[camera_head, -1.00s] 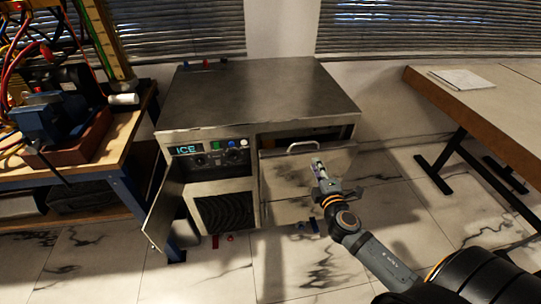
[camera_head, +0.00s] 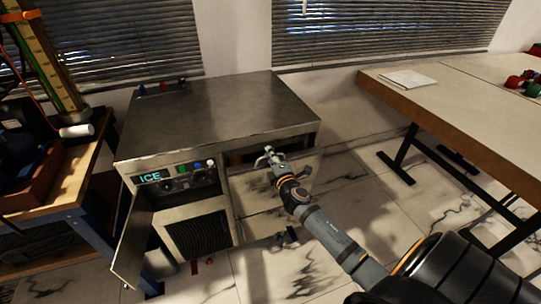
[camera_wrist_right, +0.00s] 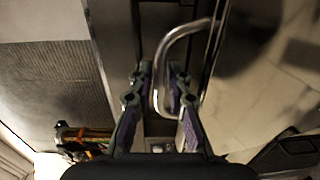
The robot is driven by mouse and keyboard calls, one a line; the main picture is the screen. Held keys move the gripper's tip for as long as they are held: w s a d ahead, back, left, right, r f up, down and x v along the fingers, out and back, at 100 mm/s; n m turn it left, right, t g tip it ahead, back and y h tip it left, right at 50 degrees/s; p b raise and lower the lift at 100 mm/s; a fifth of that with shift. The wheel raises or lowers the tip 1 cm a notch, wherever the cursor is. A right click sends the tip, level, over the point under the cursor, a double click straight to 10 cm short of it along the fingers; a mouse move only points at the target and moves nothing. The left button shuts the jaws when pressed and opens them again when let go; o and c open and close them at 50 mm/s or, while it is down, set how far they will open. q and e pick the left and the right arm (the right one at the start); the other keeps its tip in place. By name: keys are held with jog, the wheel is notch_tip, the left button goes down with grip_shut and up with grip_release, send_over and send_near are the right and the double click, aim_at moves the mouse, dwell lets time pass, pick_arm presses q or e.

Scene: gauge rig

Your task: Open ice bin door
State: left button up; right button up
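The ice machine (camera_head: 215,110) is a metal cabinet with a lit ICE panel (camera_head: 152,177). Its bin door (camera_head: 255,205), at the right of its front, leans outward, with a dark gap along its top edge. My right gripper (camera_head: 268,157) is at the top of this door and covers most of the handle in the head view. In the right wrist view, the bent metal handle (camera_wrist_right: 162,67) reaches between the fingers of my right gripper (camera_wrist_right: 158,88). The fingers stand apart, with space around the bar; contact is unclear. My left gripper is out of view.
A narrow left door (camera_head: 131,240) of the machine stands open. A workbench (camera_head: 60,205) is close at the left. A long table (camera_head: 455,100) with a paper stands at the right. Tiled floor lies clear between machine and table.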

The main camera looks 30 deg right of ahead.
grip_shut()
jog(key=shift+f, duration=0.1)
dwell(0.6)
